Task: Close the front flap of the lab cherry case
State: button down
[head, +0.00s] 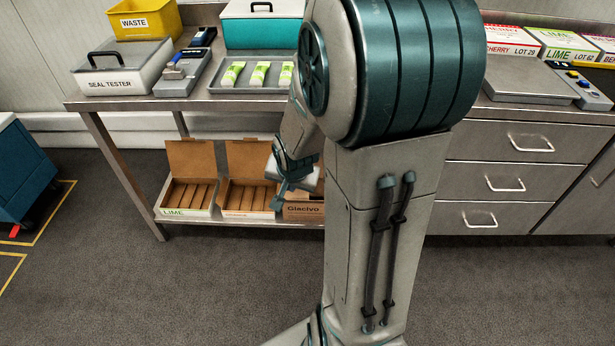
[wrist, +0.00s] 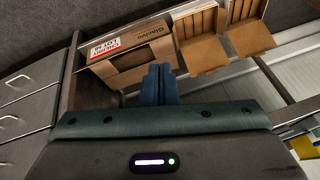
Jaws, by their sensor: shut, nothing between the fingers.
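The cherry case (head: 303,213) is a brown carton on the low shelf, largely hidden behind my arm in the head view. In the wrist view the case (wrist: 150,37) shows "Glacivo" lettering and a red and white label (wrist: 105,49), both upside down. A dark gap (wrist: 130,76) shows in its brown panels; I cannot tell exactly how the front flap stands. My gripper (head: 278,202) is shut and empty, at the case's left end in the head view. In the wrist view its fingertips (wrist: 160,68) overlap the case's near edge; contact is unclear.
An open lime case (head: 188,210) and another open divided case (head: 247,213) stand to the left, lids raised. Steel drawers (head: 490,180) are to the right. The bench top above holds a tray (head: 250,87) with several packs. The floor in front is clear.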

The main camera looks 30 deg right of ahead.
jog(key=w+d+f+m+t+b, duration=0.25)
jog(key=f+m, duration=0.25)
jog(key=f, duration=0.5)
jog(key=w+d+f+m+t+y+b, duration=0.1)
jog(key=d+f+m+b, duration=0.25)
jog(key=f, duration=0.55)
jog(key=w+d+f+m+t+b, duration=0.2)
jog(key=f+m+b, duration=0.25)
jog(key=f, duration=0.55)
jog(key=s+d+f+m+t+h+b, duration=0.4)
jog(key=d+f+m+h+b, duration=0.6)
jog(key=m, duration=1)
jog(key=w+d+y, duration=0.1)
jog(key=w+d, duration=0.2)
jog(key=w, duration=0.2)
jog(key=w+d+b, duration=0.1)
jog(key=w+d, duration=0.2)
jog(key=w, duration=0.3)
jog(key=shift+f+m+y, duration=0.25)
jog(key=shift+m+y, duration=0.05)
jog(key=shift+y, duration=0.1)
jog(key=shift+g, duration=0.25)
